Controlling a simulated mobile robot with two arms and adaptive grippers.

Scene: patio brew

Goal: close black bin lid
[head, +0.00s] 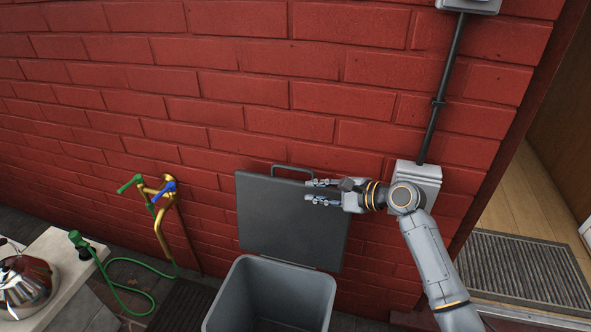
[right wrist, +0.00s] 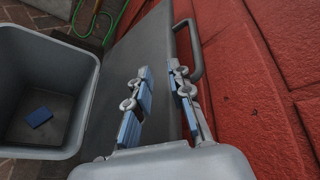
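The bin lid (head: 285,220) is a dark grey panel standing open, nearly upright, close to the red wall, with a loop handle (head: 292,170) on its top edge. The grey bin (head: 270,293) stands below it, its top uncovered. My right gripper (head: 322,193) is at the lid's upper right part, fingers pointing left. In the right wrist view its two fingers (right wrist: 160,98) are apart near the lid's edge, with the handle (right wrist: 190,50) just beyond them. I cannot tell whether they touch the lid. My left gripper is not in view.
A small blue block (right wrist: 39,117) lies inside the bin. The brick wall (head: 240,90) is close behind the lid. A brass tap (head: 163,200) with a green hose (head: 135,290) is at left, near a kettle (head: 25,285) on a ledge. A doorway with a mat (head: 515,268) is at right.

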